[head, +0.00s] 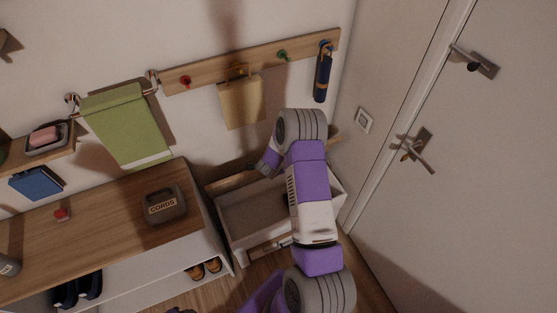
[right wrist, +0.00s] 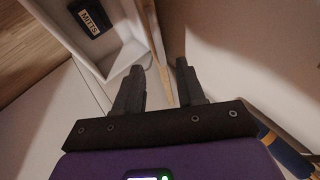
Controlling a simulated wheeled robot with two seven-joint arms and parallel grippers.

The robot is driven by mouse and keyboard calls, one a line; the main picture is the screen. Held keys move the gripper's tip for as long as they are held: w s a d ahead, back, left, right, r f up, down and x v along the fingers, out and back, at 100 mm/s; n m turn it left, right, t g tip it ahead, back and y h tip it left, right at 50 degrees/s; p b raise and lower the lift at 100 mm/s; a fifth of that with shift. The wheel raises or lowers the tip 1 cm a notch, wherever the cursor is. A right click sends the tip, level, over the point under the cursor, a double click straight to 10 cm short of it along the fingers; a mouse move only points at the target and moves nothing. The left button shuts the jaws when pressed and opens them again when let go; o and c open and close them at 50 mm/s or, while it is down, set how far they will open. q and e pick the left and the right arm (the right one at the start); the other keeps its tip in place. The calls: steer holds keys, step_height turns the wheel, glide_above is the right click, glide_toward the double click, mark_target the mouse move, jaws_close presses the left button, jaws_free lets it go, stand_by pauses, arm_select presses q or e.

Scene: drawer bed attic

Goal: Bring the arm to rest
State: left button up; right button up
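My right arm reaches up from the bottom of the head view. Its gripper (head: 268,165) is near the wall, above the back of the open white drawer (head: 240,222). The arm hides part of the drawer. In the right wrist view the two fingers of the right gripper (right wrist: 159,66) stand apart with nothing held. A thin wood-coloured edge (right wrist: 157,45) shows between and beyond them; I cannot tell how near it is. The drawer (right wrist: 127,57) lies to the left there, with a dark box labelled MITTS (right wrist: 92,14) inside. My left gripper is not in view.
A wooden-topped bench (head: 110,215) with a CORDS box (head: 165,205) stands left of the drawer. A peg rail (head: 210,72) holds a tan cloth (head: 242,103) and a blue umbrella-like item (head: 323,78). A green towel (head: 125,125) hangs left. A door (head: 450,190) is at right.

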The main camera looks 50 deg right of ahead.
stand_by(0.5)
steer(key=s+a+f+n+y+b, duration=0.1)
steer(key=a+f+n+y, duration=0.15)
steer(key=a, duration=0.45)
steer(key=s+a+f+n+y, duration=0.2)
steer(key=a+f+n, duration=0.15)
steer(key=a, duration=0.45)
steer(key=s+a+f+n+y+b, duration=0.1)
steer(key=a+f+n+y, duration=0.1)
steer(key=a+n, duration=0.35)
steer(key=s+a+n+g+y+b, duration=0.1)
steer(key=s+a+n, duration=0.4)
steer(key=a, duration=0.5)
steer(key=s+a+n+g+y+b, duration=0.1)
steer(key=s+a+n+g+y, duration=0.2)
steer(key=s+a, duration=0.6)
steer(key=shift+s+a+f+n+y, duration=0.35)
steer(key=shift+s+a+f+n, duration=0.15)
steer(key=shift+n, duration=0.35)
steer(key=shift+d, duration=0.2)
